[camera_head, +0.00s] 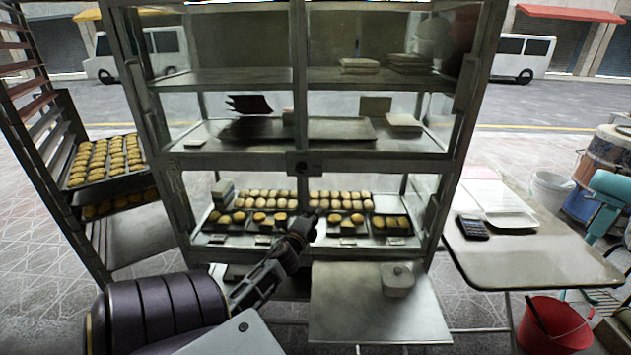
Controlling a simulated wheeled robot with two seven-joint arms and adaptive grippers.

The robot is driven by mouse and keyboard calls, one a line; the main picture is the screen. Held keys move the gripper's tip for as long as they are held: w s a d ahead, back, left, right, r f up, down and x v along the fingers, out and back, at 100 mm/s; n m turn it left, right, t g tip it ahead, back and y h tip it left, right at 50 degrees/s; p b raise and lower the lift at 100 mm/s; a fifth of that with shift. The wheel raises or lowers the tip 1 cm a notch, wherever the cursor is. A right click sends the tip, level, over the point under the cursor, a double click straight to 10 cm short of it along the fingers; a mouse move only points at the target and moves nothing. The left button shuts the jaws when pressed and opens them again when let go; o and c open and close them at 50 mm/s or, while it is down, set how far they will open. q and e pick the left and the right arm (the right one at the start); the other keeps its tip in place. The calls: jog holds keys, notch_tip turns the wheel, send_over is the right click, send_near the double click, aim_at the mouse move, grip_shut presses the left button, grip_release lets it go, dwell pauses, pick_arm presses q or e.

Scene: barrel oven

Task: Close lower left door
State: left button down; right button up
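A metal-framed display cabinet (303,163) with glass panes stands in front of me. Its lower left section (182,210) holds yellow and pale buns on trays. The glass is hard to see, so I cannot tell how far the lower left door stands open. My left gripper (306,226) is in front of the lower section, near the middle of the cabinet. Its dark fingers blend into the background, and I cannot tell whether they are apart or whether they touch the frame. My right gripper is not in view.
A rack with bun trays (108,178) stands close to the cabinet's left side. A metal panel (375,318) bearing a pale lidded box (397,281) juts out low in front. At right are a folding table (540,258) and a red bucket (552,325).

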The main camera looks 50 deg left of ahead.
pick_arm(q)
jog(key=v, duration=1.1)
dwell(0.9)
